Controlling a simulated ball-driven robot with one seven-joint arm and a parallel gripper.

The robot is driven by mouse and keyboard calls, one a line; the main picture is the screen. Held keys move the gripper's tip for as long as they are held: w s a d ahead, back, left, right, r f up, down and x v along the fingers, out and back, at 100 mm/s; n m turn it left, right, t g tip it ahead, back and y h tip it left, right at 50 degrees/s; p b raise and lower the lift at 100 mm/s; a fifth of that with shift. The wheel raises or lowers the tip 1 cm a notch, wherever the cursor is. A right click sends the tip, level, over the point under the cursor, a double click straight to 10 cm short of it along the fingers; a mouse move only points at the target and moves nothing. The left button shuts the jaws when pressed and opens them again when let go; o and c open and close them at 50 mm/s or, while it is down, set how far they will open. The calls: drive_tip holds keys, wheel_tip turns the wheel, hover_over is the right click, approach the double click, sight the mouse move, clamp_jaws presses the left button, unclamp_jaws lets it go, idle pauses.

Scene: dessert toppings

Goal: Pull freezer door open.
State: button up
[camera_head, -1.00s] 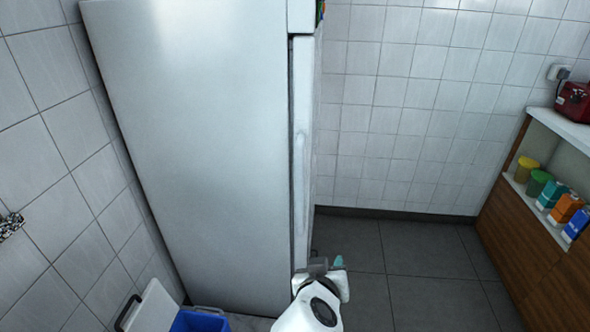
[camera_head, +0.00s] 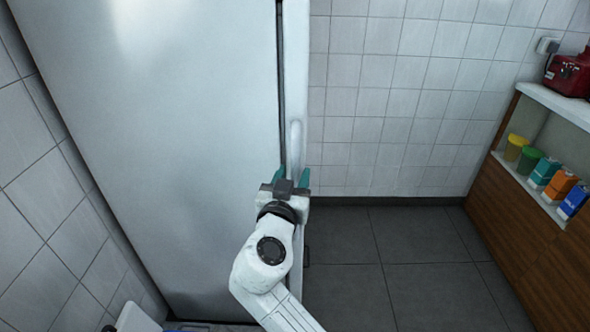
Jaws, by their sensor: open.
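The tall white freezer (camera_head: 160,130) fills the left of the view, seen from its side. Its door (camera_head: 292,60) is the narrow upright panel on the right edge, with a thin dark line between door and body. A white vertical handle (camera_head: 295,140) runs along the door. My gripper (camera_head: 293,178) is open at the handle's lower part, one teal finger on each side of it. I cannot tell whether the fingers touch the handle. My gripper hides the handle's lower end.
Dark floor tiles (camera_head: 400,290) lie clear to the right of the freezer. A wooden shelf unit (camera_head: 530,245) with tubs and cartons stands at the right, with a red appliance (camera_head: 568,75) on top. A white lid (camera_head: 137,318) shows at the bottom left.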

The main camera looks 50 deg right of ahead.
drive_tip(key=shift+x, duration=1.15)
drive_tip(key=shift+c, duration=0.3)
clamp_jaws()
